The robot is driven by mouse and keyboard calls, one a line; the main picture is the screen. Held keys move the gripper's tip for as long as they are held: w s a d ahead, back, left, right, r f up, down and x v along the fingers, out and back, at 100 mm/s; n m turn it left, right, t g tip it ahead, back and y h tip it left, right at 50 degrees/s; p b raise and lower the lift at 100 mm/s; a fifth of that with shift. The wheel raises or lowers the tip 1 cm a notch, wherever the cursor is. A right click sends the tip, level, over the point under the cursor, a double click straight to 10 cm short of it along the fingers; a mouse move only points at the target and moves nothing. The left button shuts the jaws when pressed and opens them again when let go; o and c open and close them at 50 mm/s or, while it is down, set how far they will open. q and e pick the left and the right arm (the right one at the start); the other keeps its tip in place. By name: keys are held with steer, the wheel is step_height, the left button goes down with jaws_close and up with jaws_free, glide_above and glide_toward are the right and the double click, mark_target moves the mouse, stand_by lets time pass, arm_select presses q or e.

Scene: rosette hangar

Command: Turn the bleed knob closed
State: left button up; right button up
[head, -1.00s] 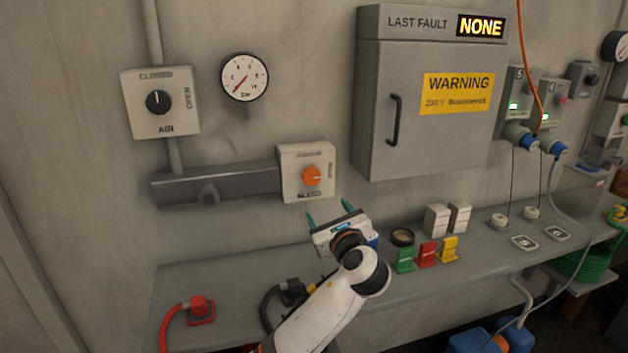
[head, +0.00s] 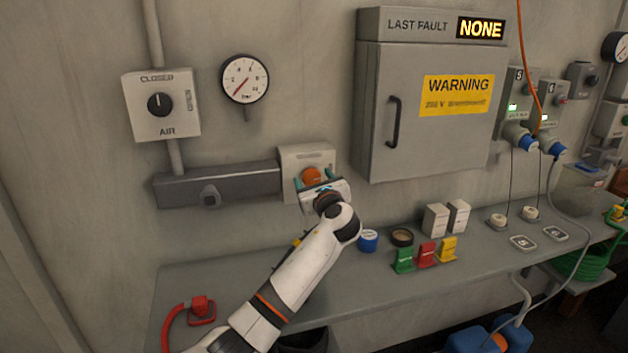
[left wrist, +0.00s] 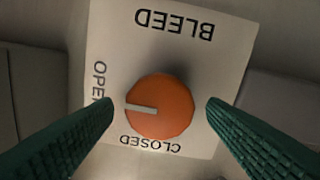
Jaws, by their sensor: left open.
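The bleed knob (head: 311,174) is an orange round knob on a pale square plate (head: 291,156) on the wall. In the left wrist view the knob (left wrist: 162,118) carries a white pointer line, which points left toward the OPEN label (left wrist: 99,82). The CLOSED label (left wrist: 149,144) is below the knob, and BLEED is above it, both upside down. My left gripper (head: 314,180) is open in front of the plate. In the left wrist view its green fingers (left wrist: 160,105) stand on either side of the knob, with gaps visible. My right gripper is not in view.
The air switch box (head: 161,105) and a gauge (head: 244,79) are up left. A grey cabinet (head: 380,140) with a handle stands close on the right. A shelf (head: 370,285) below holds a blue cap (head: 368,240) and coloured clips.

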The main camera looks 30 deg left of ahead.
arm_select(q)
steer(key=c, duration=1)
